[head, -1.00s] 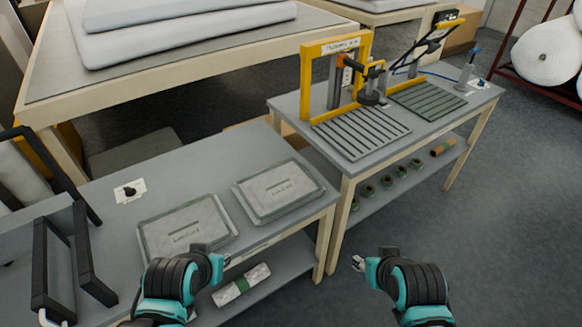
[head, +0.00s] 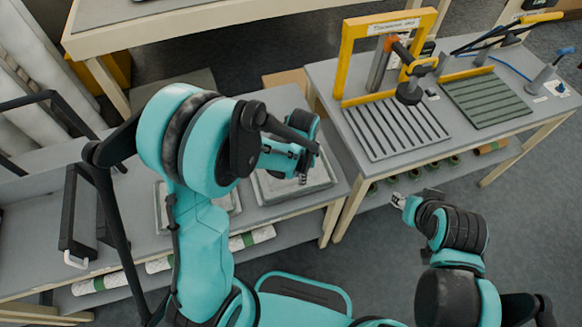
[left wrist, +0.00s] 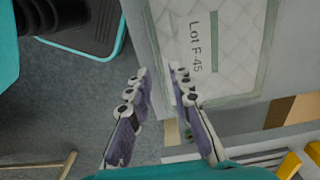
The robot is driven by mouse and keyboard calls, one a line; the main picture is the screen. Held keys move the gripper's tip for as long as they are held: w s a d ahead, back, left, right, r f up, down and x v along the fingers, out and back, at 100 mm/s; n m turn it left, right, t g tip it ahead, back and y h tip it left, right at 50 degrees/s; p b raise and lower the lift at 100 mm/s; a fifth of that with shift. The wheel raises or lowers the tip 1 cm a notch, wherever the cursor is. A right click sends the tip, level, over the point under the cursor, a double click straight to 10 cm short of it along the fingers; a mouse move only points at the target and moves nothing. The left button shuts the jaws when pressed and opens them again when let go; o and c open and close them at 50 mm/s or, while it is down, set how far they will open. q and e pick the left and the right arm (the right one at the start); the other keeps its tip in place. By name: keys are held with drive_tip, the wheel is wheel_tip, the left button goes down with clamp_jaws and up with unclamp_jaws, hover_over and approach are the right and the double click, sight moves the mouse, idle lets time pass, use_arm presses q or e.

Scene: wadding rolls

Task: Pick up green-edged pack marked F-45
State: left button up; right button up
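A flat, pale quilted pack with a green edge, marked Lot F-45 (left wrist: 235,50), lies in the left wrist view. In the head view the right-hand pack (head: 322,180) on the near table is partly hidden by my left gripper (head: 303,177), which is over it. In the left wrist view the left gripper (left wrist: 161,73) is open, with nothing between its two fingers; its tips are beside the pack's edge. Whether they touch is unclear. My right gripper (head: 397,201) is over the floor, right of the table; its fingers are too small to judge.
A second pack (head: 232,202) lies left of the first, mostly behind my left arm. The second table (head: 460,145) holds a yellow-framed press (head: 345,60) and slatted mats (head: 395,128). Rolls (head: 100,283) lie on the lower shelf. Black-handled equipment (head: 75,210) stands at left.

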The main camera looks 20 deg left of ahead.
sight(300, 191)
use_arm(q)
wheel_tip(300, 191, down, 8)
drive_tip(key=b, duration=0.3)
drive_tip(key=shift+s+d, duration=0.1)
drive_tip(key=shift+s, duration=0.05)
clamp_jaws()
drive_tip(key=shift+r, duration=0.1)
